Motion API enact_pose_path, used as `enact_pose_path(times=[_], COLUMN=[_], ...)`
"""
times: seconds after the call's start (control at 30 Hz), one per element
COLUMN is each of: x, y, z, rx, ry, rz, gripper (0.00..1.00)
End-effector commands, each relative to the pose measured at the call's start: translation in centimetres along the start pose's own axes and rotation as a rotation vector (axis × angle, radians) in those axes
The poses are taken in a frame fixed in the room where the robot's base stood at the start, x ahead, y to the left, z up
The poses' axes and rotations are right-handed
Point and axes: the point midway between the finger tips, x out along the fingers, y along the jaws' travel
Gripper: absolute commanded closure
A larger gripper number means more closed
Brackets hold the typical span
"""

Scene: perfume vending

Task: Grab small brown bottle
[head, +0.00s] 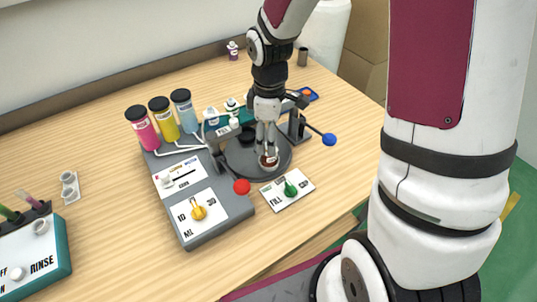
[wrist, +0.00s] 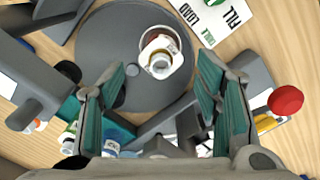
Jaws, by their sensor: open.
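The small brown bottle (head: 269,161) stands on the dark round turntable (head: 243,160), with a white label and a brown body. In the wrist view the bottle (wrist: 155,36) is seen from above with its pale top. My gripper (head: 267,145) points down just above the bottle in the head view. In the wrist view the open gripper (wrist: 162,72) has its two teal-padded fingers spread left and right, with the bottle ahead, between the lines of the fingertips. No contact with the bottle is visible.
A red ball lever (head: 241,186) and a blue ball lever (head: 329,139) flank the turntable. A fill/load panel with a green knob (head: 290,189) lies in front. Pink (head: 143,129), yellow (head: 164,120) and blue (head: 184,112) bottles stand left. Small white-capped bottles (head: 232,105) stand behind.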

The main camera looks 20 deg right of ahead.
Motion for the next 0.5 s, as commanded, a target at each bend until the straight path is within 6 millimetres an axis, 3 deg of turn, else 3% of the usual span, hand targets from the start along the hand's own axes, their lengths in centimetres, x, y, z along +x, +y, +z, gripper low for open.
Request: enact_pose_path(times=[0.3, 0.5], x=[4.2, 5.0], y=[-0.1, -0.1], z=[-0.1, -0.1], rx=[-0.001, 0.0], ry=[-0.001, 0.001], rz=[-0.003, 0.0], gripper=[0.42, 0.42])
